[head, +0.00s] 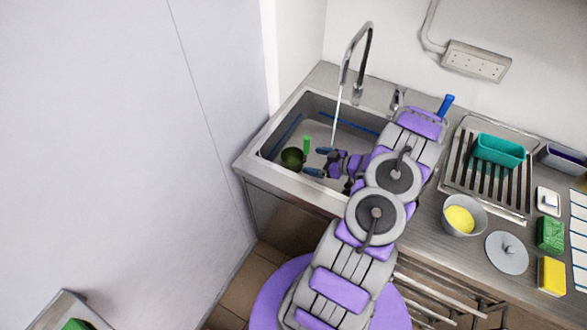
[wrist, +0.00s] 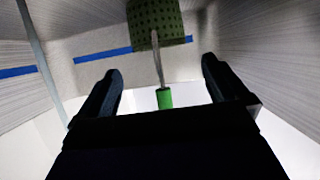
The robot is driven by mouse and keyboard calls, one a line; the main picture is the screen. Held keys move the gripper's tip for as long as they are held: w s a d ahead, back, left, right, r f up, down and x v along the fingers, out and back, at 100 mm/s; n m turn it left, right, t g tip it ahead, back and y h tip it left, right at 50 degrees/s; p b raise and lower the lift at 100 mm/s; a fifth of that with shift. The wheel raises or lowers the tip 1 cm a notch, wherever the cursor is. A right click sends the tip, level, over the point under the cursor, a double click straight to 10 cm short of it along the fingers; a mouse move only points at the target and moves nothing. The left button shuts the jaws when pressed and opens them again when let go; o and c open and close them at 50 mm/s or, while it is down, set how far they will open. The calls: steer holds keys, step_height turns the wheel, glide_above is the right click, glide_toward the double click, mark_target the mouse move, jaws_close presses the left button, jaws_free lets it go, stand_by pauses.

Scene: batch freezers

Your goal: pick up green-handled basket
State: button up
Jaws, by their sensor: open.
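The green-handled basket is a dark green, perforated cup (head: 291,158) in the left part of the sink, with a bright green handle (head: 306,145) standing up beside it. In the wrist view the basket (wrist: 156,22) is at the top centre, and its thin grey stem runs down to the green handle end (wrist: 164,98). My gripper (head: 318,162) is inside the sink area, just right of the basket. In the wrist view its two dark fingers (wrist: 160,85) are spread apart, with the handle end showing between them. I cannot tell whether the fingers touch it.
The steel sink (head: 277,183) has walls around the basket. A faucet (head: 358,60) runs a thin stream of water right of it. A drying rack (head: 478,187) with a teal tub (head: 499,150), a bowl (head: 464,222) and sponges (head: 550,234) stand on the counter at right.

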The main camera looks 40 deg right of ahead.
mark_target(305, 161)
steer(key=shift+w+d+f+b, duration=0.1)
steer(key=shift+d+f+b, duration=0.25)
steer(key=shift+f, duration=0.45)
steer(key=b+x, duration=0.2)
steer(key=x, duration=0.5)
steer(key=shift+a, duration=0.2)
steer(key=shift+w+d, duration=0.15)
steer(key=shift+w, duration=0.05)
steer(key=shift+a, duration=0.3)
steer(key=c, duration=0.4)
steer(key=shift+d, duration=0.15)
steer(key=c, duration=0.5)
steer(key=shift+r, duration=0.1)
